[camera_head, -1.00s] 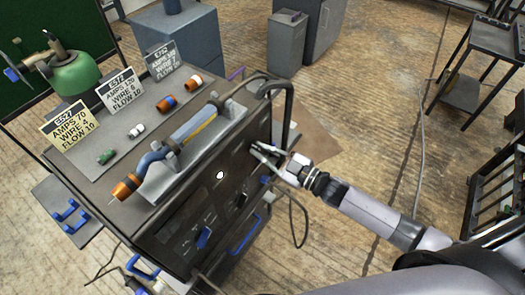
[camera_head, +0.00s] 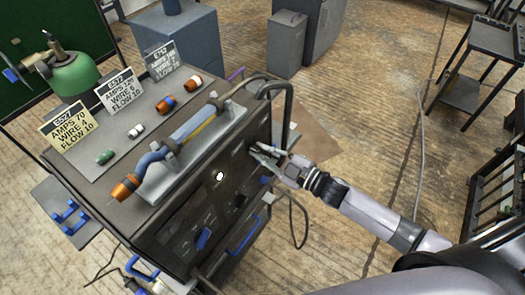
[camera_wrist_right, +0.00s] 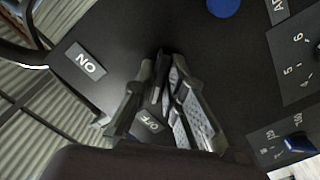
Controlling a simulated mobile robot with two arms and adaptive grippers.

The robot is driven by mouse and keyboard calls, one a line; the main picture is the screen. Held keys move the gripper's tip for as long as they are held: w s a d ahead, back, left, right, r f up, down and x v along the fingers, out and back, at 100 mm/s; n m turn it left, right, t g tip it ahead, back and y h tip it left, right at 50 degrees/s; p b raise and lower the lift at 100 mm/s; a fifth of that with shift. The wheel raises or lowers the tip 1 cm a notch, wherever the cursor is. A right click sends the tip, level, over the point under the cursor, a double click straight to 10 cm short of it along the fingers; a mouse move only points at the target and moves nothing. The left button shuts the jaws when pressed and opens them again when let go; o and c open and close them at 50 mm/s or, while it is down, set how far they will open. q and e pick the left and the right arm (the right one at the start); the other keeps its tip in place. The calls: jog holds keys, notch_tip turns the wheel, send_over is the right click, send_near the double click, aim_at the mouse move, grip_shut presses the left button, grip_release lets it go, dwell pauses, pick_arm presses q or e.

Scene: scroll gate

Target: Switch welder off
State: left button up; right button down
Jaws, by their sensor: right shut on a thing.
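The welder (camera_head: 185,205) is a dark grey cabinet with a welding torch (camera_head: 185,138) resting on its top. My right gripper (camera_head: 259,153) is at the upper right of its front panel. In the right wrist view, my right gripper (camera_wrist_right: 162,75) is shut on a small dark switch (camera_wrist_right: 160,68), mostly hidden between the fingers. The ON label (camera_wrist_right: 87,62) lies left of the fingers. The OFF label (camera_wrist_right: 150,122) shows partly between them, nearer the camera. I cannot tell the switch's exact position. My left gripper is not in view.
A blue knob (camera_wrist_right: 222,6) and number dials (camera_wrist_right: 295,62) are on the panel near the right gripper. A black bent handle (camera_head: 289,100) rises at the welder's right edge. Setting cards (camera_head: 68,125) and coloured nozzles stand on top. The wooden floor at right is mostly open.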

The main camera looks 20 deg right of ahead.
jog(key=c, duration=1.7)
grip_release()
jog(key=shift+o, duration=0.2)
jog(key=shift+s, duration=0.1)
jog(key=v, duration=1.1)
jog(key=shift+s+d, duration=0.3)
